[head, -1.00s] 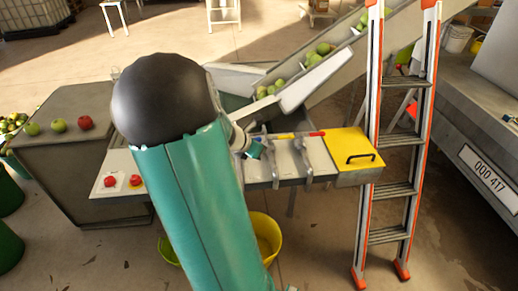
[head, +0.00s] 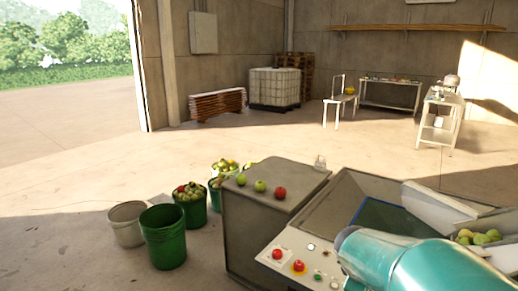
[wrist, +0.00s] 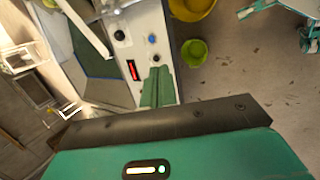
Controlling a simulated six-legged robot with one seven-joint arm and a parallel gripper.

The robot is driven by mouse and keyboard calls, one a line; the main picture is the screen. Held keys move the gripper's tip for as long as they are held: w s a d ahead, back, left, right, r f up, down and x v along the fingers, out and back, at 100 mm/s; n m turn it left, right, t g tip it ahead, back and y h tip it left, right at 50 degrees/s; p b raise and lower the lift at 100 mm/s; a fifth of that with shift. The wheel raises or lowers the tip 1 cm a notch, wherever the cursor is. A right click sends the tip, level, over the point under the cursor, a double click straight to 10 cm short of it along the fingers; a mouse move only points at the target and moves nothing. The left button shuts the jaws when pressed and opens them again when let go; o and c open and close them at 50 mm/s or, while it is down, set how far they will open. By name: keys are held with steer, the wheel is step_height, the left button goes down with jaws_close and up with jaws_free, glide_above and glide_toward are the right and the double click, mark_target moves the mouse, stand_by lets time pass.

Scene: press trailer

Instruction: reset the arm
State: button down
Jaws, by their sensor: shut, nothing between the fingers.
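My gripper (wrist: 157,86) shows in the wrist view as two green fingers pressed together, with nothing between them. It hangs over the edge of the press trailer's control panel (wrist: 130,47), with floor to the right. In the head view my teal arm reaches in from the lower right corner. Its far end is out of the picture there, so the gripper is not seen in that view. The arm covers part of the control panel (head: 274,272), which has red and green buttons.
A grey cabinet (head: 262,216) bears two green apples and a red apple (head: 280,192). A yellow bucket (wrist: 191,8) is on the floor. Open floor lies behind.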

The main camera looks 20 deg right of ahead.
steer(key=s+a+r+m+t+y, duration=0.2)
steer(key=a+r+m, duration=0.1)
steer(key=a, duration=1)
steer(key=s+a+r+m+t+y, duration=0.2)
steer(key=a+r, duration=0.3)
steer(key=a, duration=0.9)
steer(key=shift+s+a+m+y, duration=0.15)
steer(key=shift+a+m+y, duration=0.1)
steer(key=shift+m+y, duration=0.4)
